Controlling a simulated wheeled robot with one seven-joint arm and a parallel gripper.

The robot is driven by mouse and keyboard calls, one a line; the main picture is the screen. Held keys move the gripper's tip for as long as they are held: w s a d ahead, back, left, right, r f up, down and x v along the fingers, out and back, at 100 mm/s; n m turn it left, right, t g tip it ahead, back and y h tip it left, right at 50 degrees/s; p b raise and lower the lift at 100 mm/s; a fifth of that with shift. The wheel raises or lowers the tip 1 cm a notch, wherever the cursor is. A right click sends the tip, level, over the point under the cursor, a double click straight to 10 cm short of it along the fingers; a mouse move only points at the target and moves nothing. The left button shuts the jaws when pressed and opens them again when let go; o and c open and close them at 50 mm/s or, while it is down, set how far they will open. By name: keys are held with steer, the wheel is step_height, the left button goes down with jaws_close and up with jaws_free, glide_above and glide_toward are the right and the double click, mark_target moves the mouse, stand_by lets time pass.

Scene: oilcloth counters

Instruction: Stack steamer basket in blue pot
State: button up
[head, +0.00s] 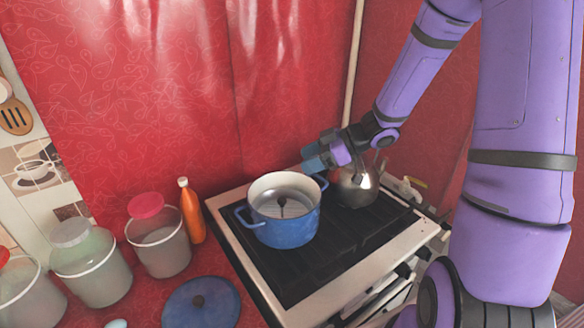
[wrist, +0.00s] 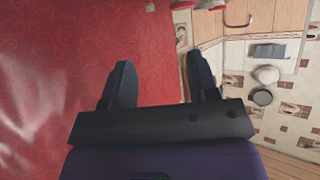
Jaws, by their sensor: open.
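The blue pot (head: 288,231) stands upright on the dark stove top, with its pale inside visible from above. Inside it lies a grey, disc-like piece with a dark upright knob, which looks like the steamer basket (head: 296,202). It seems to sit level and low, below the rim. My gripper (head: 311,157) is above and behind the pot's far right side, clear of the basket. In the wrist view its two dark fingers (wrist: 158,65) are spread with nothing between them. Neither pot nor basket shows in the wrist view.
A steel kettle-like vessel (head: 357,191) stands on the stove (head: 340,246) right of the pot, close below my wrist. A blue lid (head: 201,304) lies on the red counter at front. An orange bottle (head: 191,213) and several lidded jars (head: 160,243) stand left. A red wall (head: 285,120) is behind.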

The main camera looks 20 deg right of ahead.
steer(key=s+d+r+m+t+h, duration=0.1)
steer(key=d+r+m+t+h, duration=0.25)
steer(key=r+h, duration=0.35)
steer(key=s+d+r+m+t+h, duration=0.15)
steer(key=d+r+m+h, duration=0.35)
steer(key=r, duration=0.5)
steer(key=s+a+r+m+g, duration=0.1)
steer(key=s+a+m+g, duration=0.1)
steer(key=s, duration=0.9)
steer(key=s+a+r+m+g+y, duration=0.1)
steer(key=s+a, duration=0.4)
steer(key=s, duration=0.6)
steer(key=shift+a+r+m+g, duration=0.35)
steer(key=shift+m+g, duration=0.4)
steer(key=shift+g, duration=0.25)
